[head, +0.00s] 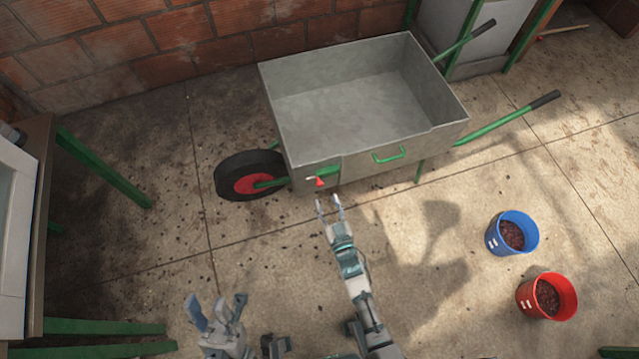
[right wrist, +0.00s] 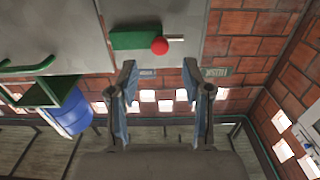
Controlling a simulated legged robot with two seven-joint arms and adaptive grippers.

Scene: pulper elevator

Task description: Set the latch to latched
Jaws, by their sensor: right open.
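The latch (head: 321,172) is on the near wall of the grey metal wheelbarrow (head: 372,162), close to the wheel. It has a green body, a red knob (head: 320,182) and a thin pale pin pointing left in the head view. In the right wrist view the latch's green body (right wrist: 132,40) lies beyond the fingertips, with the red knob and the pale pin at its right end. My right gripper (head: 329,204) is open and empty, just short of the knob and not visibly touching it. My left gripper (head: 217,302) is open and empty, low above the floor.
The wheelbarrow's black wheel (head: 224,178) is left of the latch, and a green handle (head: 389,156) is right of it. A blue bucket (head: 492,238) and a red bucket (head: 568,292) stand on the floor at right. A table (head: 40,210) stands at far left. A brick wall is behind.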

